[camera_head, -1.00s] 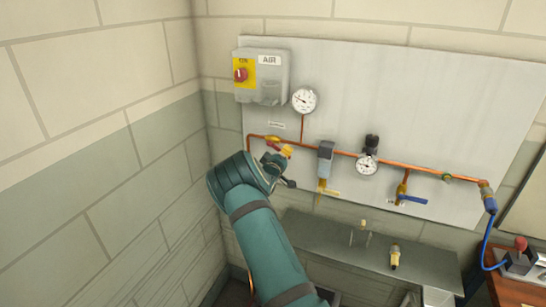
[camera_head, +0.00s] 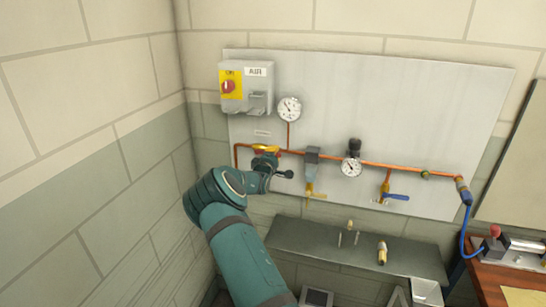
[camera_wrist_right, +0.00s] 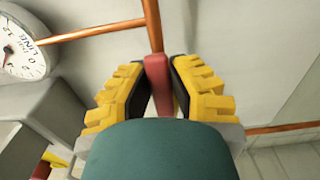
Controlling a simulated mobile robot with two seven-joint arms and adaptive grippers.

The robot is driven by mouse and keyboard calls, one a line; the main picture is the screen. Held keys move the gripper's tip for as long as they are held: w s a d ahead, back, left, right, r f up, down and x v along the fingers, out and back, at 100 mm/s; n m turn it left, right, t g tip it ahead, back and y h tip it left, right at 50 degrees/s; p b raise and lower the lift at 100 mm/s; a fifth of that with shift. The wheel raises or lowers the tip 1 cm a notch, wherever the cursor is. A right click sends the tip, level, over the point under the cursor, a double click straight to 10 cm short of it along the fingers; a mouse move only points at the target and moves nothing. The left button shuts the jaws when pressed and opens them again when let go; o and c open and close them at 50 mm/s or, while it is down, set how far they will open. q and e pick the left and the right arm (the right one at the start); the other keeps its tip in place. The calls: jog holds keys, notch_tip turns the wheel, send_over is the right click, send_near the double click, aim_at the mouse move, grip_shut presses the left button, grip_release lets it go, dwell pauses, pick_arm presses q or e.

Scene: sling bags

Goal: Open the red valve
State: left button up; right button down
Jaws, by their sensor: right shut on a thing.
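The red valve handle (camera_wrist_right: 157,82) shows in the right wrist view as a narrow red lever below a copper pipe. My right gripper (camera_wrist_right: 158,68) has its yellow, dark-lined fingers on both sides of the lever and is shut on it. In the head view my right gripper (camera_head: 265,149) is at the left end of the copper pipe on the grey panel. It covers most of the valve there, so the handle's exact angle is hard to tell. My left gripper is out of view.
A grey AIR box (camera_head: 257,100) with a red knob (camera_head: 229,87) is above, beside a pressure gauge (camera_head: 289,108). A filter (camera_head: 311,156), second gauge (camera_head: 351,167) and blue lever (camera_head: 396,197) are to the right. A grey bench (camera_head: 325,246) lies below; a wall is close on the left.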

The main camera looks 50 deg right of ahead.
jog(key=shift+r, duration=0.15)
jog(key=c, duration=0.9)
grip_release()
jog(key=shift+o, duration=0.2)
jog(key=v, duration=1.2)
